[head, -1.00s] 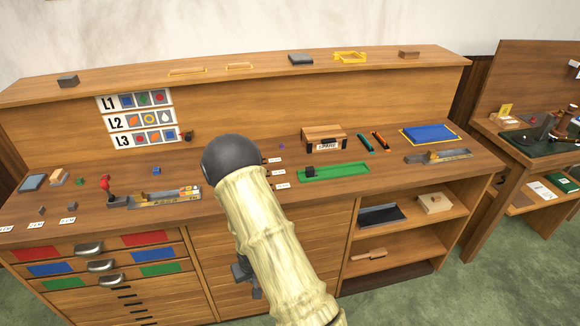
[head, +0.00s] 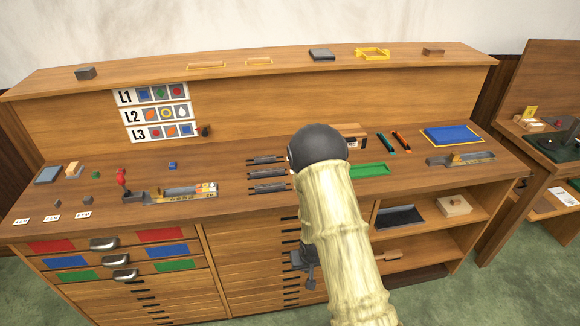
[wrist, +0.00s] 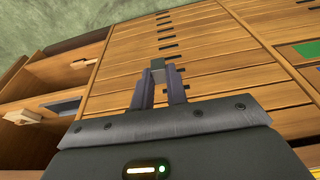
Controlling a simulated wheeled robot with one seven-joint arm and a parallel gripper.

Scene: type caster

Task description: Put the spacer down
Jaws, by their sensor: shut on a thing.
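My gripper (wrist: 162,80) is shut on a small grey block, the spacer (wrist: 157,65), held between its fingertips in the wrist view. In the head view my gripper (head: 305,264) hangs low in front of the cabinet's drawer fronts, below the bench top. The spacer cannot be made out there. It is clear of any surface, as far as I can see.
My arm hides part of the bench middle and the green tray (head: 370,170). Dark rods (head: 268,174) lie left of it. A metal fixture (head: 180,192) with a red-knobbed lever stands at centre left. Open shelves (head: 430,235) are at the right. Bench top shows free patches between these.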

